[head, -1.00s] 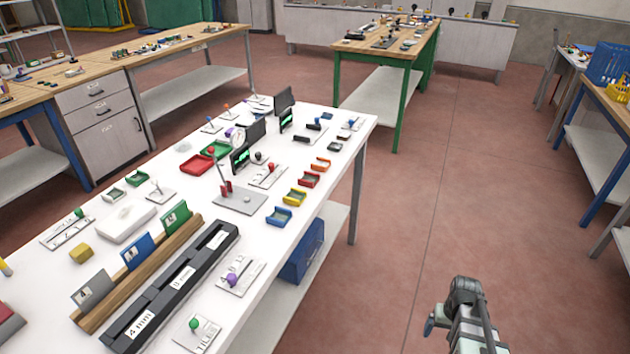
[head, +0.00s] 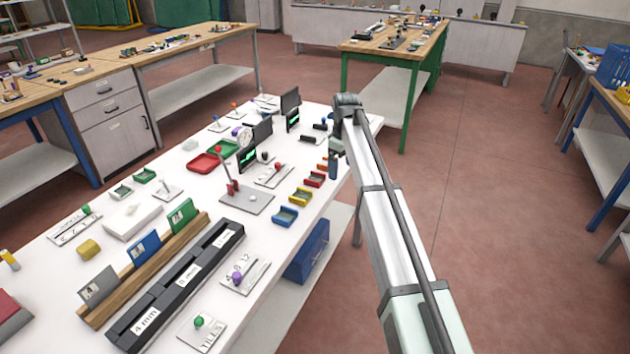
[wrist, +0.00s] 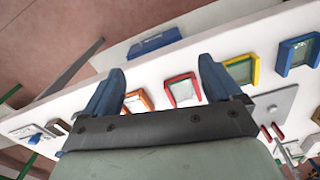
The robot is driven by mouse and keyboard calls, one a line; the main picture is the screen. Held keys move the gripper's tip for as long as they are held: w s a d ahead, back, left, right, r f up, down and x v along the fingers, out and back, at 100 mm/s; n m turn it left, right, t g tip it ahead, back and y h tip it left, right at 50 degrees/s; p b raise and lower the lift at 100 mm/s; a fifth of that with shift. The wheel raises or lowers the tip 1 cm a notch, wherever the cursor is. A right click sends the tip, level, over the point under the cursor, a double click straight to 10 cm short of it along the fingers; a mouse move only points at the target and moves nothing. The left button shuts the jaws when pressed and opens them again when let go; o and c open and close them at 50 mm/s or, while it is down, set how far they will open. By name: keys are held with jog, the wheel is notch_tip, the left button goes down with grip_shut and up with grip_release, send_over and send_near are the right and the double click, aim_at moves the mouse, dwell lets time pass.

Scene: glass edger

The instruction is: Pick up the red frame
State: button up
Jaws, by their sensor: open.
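The red frame (head: 314,180) lies on the white table in a row of small coloured frames, between the orange one and the yellow one. In the wrist view the red frame (wrist: 168,88) shows between my two blue fingers, nearer the right finger, with a pale panel inside it. My gripper (wrist: 160,84) is open and empty. In the head view my gripper (head: 334,168) is over the table's right edge, just right of the red frame and above the table. It partly covers the orange frame (head: 321,167).
The yellow frame (head: 301,197) and blue frame (head: 285,216) lie nearer in the same row. A grey plate (head: 247,201) with a red-handled upright stands left of them. A red tray (head: 203,164) is farther left. Open floor lies right of the table.

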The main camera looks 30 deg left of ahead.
jog(key=s+a+r+n, duration=0.1)
jog(key=a+r+n, duration=0.1)
jog(key=a+r, duration=0.65)
send_over(315, 179)
notch_tip(315, 179, down, 8)
jog(key=shift+s+f, duration=0.1)
jog(key=shift+s, duration=0.05)
jog(key=shift+f, duration=3.05)
jog(key=c, duration=1.2)
